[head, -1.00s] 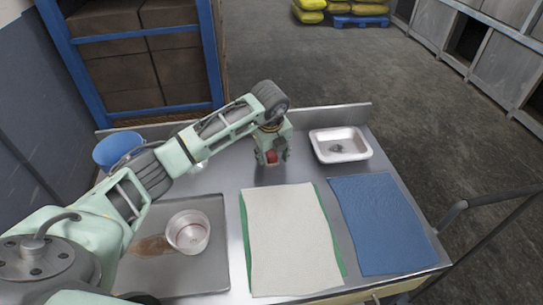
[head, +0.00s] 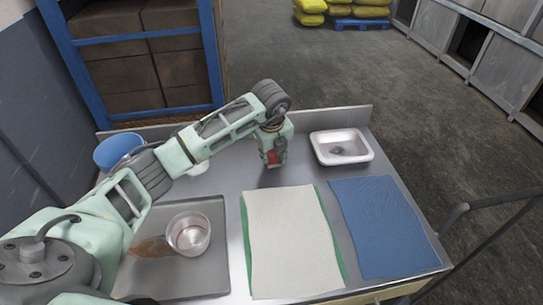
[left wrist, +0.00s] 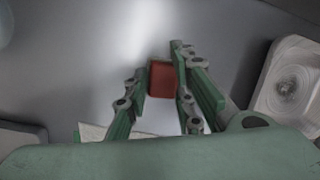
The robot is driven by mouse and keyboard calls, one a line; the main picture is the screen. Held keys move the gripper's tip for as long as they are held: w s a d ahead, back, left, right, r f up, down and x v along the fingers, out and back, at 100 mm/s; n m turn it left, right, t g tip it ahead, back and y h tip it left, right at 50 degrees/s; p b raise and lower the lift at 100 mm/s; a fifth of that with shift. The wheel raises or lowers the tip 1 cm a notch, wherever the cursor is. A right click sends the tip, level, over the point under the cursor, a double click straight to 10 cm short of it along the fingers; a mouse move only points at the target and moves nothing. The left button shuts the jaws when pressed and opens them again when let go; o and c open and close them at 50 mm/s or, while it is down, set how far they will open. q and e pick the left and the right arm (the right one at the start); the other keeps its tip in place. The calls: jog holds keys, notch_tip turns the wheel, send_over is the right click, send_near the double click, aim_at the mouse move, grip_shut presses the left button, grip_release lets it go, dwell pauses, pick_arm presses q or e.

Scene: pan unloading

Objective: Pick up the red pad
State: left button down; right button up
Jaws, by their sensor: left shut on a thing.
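The red pad (head: 273,157) is a small red block between the fingers of my left gripper (head: 272,160), over the back middle of the metal table. In the left wrist view the red pad (left wrist: 160,78) sits between the fingertips of the left gripper (left wrist: 160,82), which is shut on it. I cannot tell clearly whether the pad is touching the table. My right gripper is not in view.
The table (head: 235,180) holds a white tray (head: 341,147) right of the gripper, a pale cloth (head: 290,240) over a green one, and a blue cloth (head: 382,225). A grey pan (head: 205,270) with a clear cup (head: 188,235) is front left. A blue bucket (head: 117,148) stands back left.

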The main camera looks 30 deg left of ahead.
aim_at(274, 152)
pick_arm(q)
jog(key=r+b, duration=0.1)
jog(key=r, duration=0.2)
jog(key=shift+d+r+b, duration=0.35)
jog(key=shift+d+r, duration=0.05)
jog(key=s+d+r+b, duration=0.1)
jog(key=d+r+b, duration=0.2)
jog(key=d+r, duration=0.3)
jog(key=d, duration=0.4)
jog(key=shift+s+d+r, duration=0.35)
jog(key=shift+s+d, duration=0.05)
